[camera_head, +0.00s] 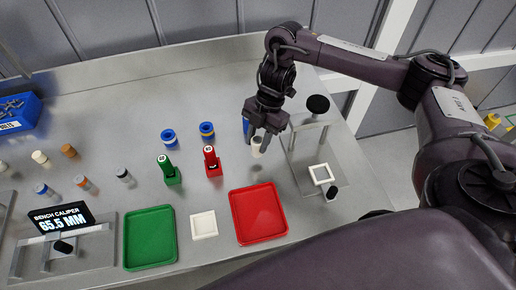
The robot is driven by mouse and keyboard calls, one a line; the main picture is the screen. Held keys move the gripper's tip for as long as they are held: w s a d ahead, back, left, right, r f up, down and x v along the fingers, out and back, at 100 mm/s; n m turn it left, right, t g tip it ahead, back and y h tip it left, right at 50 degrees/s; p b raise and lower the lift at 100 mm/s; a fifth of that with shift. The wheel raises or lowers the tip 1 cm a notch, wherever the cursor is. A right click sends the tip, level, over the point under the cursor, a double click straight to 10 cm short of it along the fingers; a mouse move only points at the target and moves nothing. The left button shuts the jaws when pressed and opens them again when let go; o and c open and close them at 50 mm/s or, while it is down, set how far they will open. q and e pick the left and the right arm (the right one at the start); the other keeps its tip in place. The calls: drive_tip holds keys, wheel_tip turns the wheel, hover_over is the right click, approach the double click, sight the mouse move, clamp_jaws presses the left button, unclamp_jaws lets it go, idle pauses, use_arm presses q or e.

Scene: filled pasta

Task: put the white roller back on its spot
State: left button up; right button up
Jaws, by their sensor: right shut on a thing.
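The white roller (257,148) is a small pale cylinder between the fingertips of my right gripper (261,138). The gripper points down and is shut on it, over the back right of the metal bench. The fingers hide part of the roller, and I cannot tell whether its lower end touches the bench. A white square pad (203,225) lies between the two trays, and a white square frame (320,174) lies on a stand at the right. The frames do not show which place is the roller's spot. My left gripper is not in view.
A green tray (150,238) and a red tray (258,214) lie in front. Red (212,161) and green (168,171) upright holders stand left of the gripper. A caliper display (62,219), several small cylinders and a blue bin (20,112) are farther left.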

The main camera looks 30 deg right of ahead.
sight(255, 155)
wheel_tip(255, 155, down, 3)
drive_tip(key=shift+s+a+f, duration=0.1)
drive_tip(key=shift+f+b, duration=0.3)
drive_tip(key=shift+f, duration=0.1)
drive_tip(key=shift+f, duration=0.2)
drive_tip(key=o, duration=1.1)
